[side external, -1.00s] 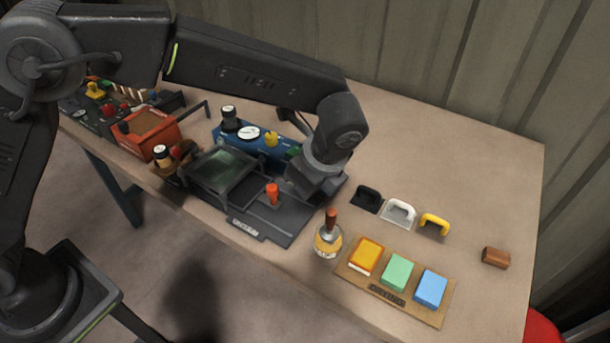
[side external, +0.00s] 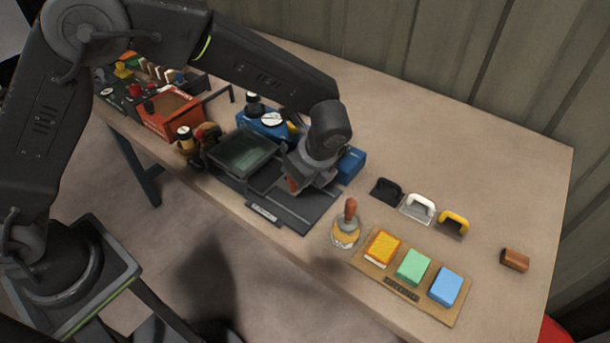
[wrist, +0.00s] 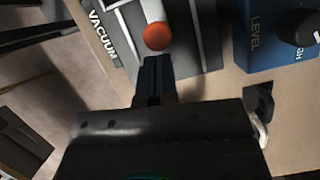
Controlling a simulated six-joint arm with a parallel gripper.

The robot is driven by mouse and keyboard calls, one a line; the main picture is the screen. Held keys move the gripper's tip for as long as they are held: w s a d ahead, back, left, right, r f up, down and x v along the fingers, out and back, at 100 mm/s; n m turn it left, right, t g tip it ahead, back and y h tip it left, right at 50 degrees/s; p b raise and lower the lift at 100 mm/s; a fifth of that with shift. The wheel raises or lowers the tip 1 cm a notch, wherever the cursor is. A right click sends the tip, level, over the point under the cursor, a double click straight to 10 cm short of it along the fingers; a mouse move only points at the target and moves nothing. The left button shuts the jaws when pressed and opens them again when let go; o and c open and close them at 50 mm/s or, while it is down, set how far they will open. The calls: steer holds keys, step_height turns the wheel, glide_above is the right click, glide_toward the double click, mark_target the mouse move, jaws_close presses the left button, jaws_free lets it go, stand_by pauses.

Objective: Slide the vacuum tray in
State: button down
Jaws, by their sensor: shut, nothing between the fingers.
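The vacuum station is a dark flat base (side external: 305,215) with a raised frame holding a dark green pane (side external: 245,152) at its left end. Its VACUUM label (wrist: 102,37) is readable in the wrist view. The tray's orange-red knob (wrist: 157,37) stands on the base on a grey stem; in the side view the orange knob (side external: 293,185) is partly hidden by my gripper. My gripper (wrist: 154,62) is shut and empty, its fingertips right beside the knob. I cannot tell whether they touch it. How far the tray is in is unclear.
A blue LEVEL unit (wrist: 258,50) stands close behind the base. A round-based tool with a brown handle (side external: 346,232) stands near its right front corner. Black, white (side external: 420,206) and yellow handles and a board of coloured blocks (side external: 452,318) lie right.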

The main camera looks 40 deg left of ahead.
mark_target(283, 187)
steer(key=a, duration=0.5)
steer(key=shift+a, duration=0.4)
